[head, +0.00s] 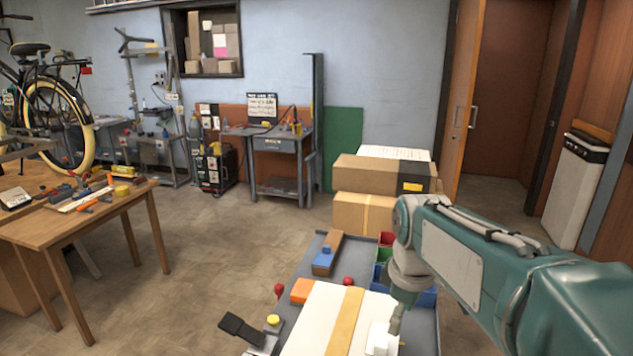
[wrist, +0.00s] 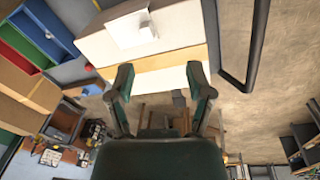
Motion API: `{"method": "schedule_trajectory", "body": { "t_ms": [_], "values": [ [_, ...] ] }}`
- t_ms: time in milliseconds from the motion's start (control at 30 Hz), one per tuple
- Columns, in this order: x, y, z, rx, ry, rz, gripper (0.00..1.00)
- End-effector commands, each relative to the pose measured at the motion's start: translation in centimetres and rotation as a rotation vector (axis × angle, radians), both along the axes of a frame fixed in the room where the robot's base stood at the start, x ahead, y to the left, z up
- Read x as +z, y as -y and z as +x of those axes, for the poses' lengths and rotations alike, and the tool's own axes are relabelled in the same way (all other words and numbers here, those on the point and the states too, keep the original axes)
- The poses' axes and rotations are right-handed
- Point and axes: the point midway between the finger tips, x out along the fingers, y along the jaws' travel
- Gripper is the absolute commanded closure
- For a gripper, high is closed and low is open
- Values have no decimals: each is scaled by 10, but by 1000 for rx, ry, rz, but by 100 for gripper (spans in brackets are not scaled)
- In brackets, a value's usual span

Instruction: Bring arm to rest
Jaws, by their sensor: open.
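My teal arm reaches in from the right edge of the head view and bends down over the grey cart (head: 425,325). In the wrist view my gripper (wrist: 160,72) shows two dark green fingers spread apart, with nothing held between them. A white box with a tan band (head: 312,322) lies on the cart; it also shows in the wrist view (wrist: 95,48), ahead of the fingertips. A small white block (head: 377,340) is on the box beside my wrist. The fingers cannot be made out in the head view.
Red, green and blue bins (head: 384,252) and cardboard boxes (head: 362,212) stand close behind my arm. An orange block (head: 302,290) and red knobs are on the cart. A wooden table (head: 75,222) with tools stands left, with open floor (head: 205,265) between.

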Motion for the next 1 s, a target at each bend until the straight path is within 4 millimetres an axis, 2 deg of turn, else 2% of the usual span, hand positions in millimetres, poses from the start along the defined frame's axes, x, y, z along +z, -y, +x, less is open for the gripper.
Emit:
{"method": "schedule_trajectory", "body": {
  "t_ms": [33,233,500,700,1000],
  "values": [
    [5,0,-16,-69,34,10,33],
    [8,-1,-69,-360,151,73,33],
    [-7,-1,-132,-732,293,206,33],
    [-18,-1,-154,-885,343,280,33],
    [-20,-1,-156,-904,346,288,33]
  ]
}}
